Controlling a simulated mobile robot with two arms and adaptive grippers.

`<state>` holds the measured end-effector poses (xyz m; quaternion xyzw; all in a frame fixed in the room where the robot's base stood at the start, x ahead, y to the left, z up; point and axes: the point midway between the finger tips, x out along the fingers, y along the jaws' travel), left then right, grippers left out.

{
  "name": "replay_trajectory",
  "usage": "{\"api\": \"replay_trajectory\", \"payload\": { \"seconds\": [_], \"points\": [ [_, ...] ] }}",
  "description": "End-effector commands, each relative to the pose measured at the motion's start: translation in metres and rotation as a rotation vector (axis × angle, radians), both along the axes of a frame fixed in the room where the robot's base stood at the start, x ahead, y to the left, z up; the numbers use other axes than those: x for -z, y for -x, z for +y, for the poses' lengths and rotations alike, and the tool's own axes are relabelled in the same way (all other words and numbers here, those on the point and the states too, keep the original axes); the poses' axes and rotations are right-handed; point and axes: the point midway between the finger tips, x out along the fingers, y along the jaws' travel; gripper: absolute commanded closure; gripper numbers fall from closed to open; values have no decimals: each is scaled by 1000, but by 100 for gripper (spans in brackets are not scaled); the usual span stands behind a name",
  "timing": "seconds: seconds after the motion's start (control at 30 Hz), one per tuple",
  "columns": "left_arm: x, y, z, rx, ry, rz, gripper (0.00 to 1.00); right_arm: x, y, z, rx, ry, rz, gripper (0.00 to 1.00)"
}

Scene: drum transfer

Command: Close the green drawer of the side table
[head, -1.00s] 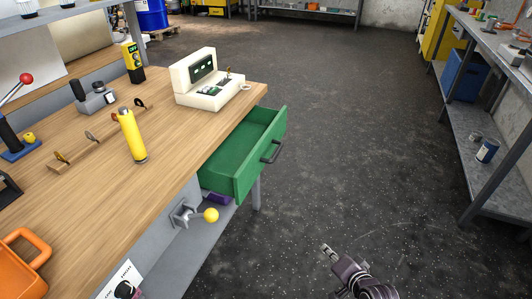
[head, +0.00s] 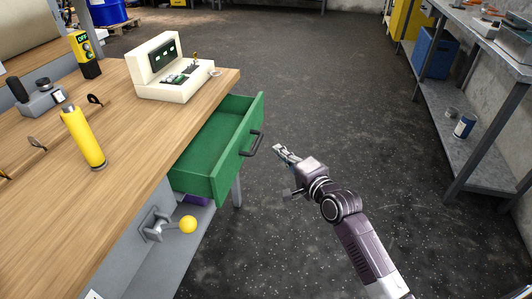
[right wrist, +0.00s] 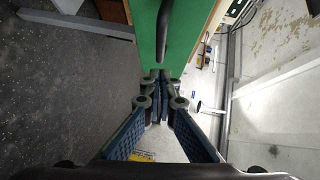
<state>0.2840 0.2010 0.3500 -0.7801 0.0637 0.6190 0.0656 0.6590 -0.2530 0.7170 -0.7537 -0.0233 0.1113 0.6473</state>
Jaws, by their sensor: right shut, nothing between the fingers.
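The green drawer (head: 222,148) is pulled out from the side table (head: 120,140), and it looks empty. Its dark handle (head: 254,144) is on the front panel, facing right. My right gripper (head: 281,150) is shut and empty, just to the right of the handle and apart from it. In the right wrist view the shut fingers (right wrist: 158,78) point at the green drawer front (right wrist: 187,35), and the handle (right wrist: 164,30) shows above the fingertips. My left gripper is not in view.
A cream console (head: 175,68) and a yellow bottle (head: 84,138) stand on the table top. A lever with a yellow knob (head: 187,224) sticks out below the drawer. A grey shelf (head: 470,130) stands at the right. The floor between is clear.

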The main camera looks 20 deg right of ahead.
Motion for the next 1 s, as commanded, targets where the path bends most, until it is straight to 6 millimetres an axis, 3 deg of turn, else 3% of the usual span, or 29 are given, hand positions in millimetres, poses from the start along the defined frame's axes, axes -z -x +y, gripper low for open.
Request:
{"api": "replay_trajectory", "payload": {
  "seconds": [0.03,0.3,0.83,1.0],
  "points": [
    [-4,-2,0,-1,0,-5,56,2,-10,2,1,0,-2,100],
    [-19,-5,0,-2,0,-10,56,8,-27,29,1,-1,0,100],
    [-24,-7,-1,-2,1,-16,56,9,-31,36,1,-1,1,100],
    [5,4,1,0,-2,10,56,6,-43,53,2,-4,1,100]
  ]
}}
